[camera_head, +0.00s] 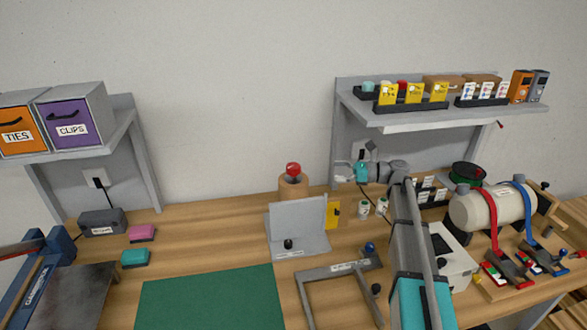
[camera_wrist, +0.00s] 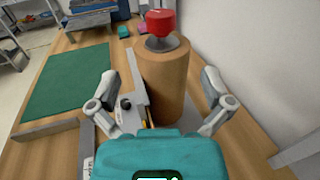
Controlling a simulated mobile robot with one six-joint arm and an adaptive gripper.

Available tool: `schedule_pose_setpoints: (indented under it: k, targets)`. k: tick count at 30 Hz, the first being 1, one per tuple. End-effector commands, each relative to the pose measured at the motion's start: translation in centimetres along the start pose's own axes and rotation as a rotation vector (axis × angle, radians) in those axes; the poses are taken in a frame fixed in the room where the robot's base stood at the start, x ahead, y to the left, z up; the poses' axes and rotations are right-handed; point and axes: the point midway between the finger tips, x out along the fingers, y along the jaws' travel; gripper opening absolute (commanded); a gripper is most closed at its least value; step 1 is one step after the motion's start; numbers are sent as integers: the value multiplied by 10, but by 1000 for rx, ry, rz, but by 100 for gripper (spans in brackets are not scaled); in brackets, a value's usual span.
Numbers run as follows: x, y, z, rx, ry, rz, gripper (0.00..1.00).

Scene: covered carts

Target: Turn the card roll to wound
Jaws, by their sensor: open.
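The card roll (camera_head: 293,187) is an upright brown cylinder with a red knob (camera_head: 293,169) on top. It stands at the back of the wooden bench, behind a grey upright plate. In the wrist view, the roll (camera_wrist: 163,85) and its red knob (camera_wrist: 160,22) are straight ahead. My gripper (camera_wrist: 159,78) is open, with one finger on each side of the roll's line and no visible contact. In the head view my gripper (camera_head: 344,173) is right of the roll, pointing left toward it. The roll's lower part is hidden by the plate in the head view.
A grey plate stand (camera_head: 297,222) with a yellow tab (camera_head: 333,213) is close in front of the roll. A grey frame (camera_head: 330,270) and a green mat (camera_head: 210,300) lie nearer.

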Motion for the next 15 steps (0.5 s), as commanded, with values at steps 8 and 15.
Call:
schedule_pose_setpoints:
  k: [8,15]
  targets:
    - [14,0,0,-1,1,-4,100]
    - [45,0,0,-1,1,-4,100]
